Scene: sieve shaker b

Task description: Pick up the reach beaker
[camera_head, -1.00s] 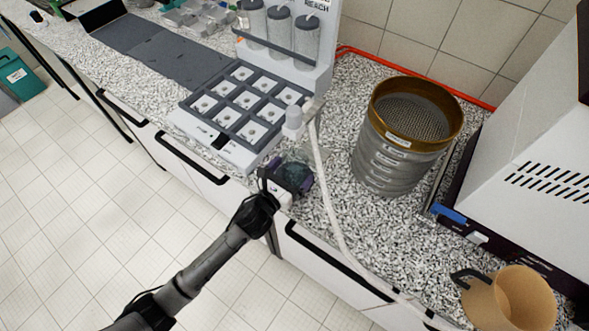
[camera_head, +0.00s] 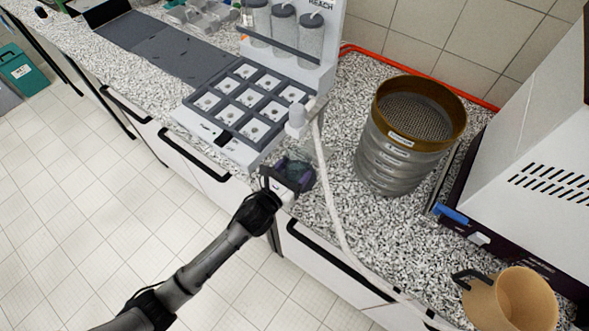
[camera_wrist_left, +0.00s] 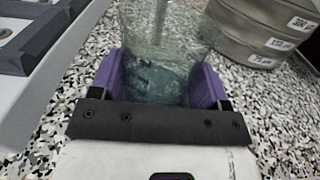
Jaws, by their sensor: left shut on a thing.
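The reach beaker (camera_wrist_left: 158,72) is a clear glass beaker between the purple finger pads of my left gripper (camera_wrist_left: 160,85) in the left wrist view. The gripper is shut on it, one pad on each side. In the head view the left gripper (camera_head: 293,176) and the beaker (camera_head: 297,166) are at the front edge of the speckled counter, just right of the REACH device. The beaker looks dark and small there, partly hidden by the gripper. I cannot tell whether its base touches the counter. My right gripper does not show.
The REACH device (camera_head: 237,147) with its grid of square pockets stands close on the left. A sieve stack (camera_head: 392,165) stands to the right. A pale hose (camera_head: 326,190) runs across the counter beside the gripper. A tan jug (camera_head: 512,300) is at lower right.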

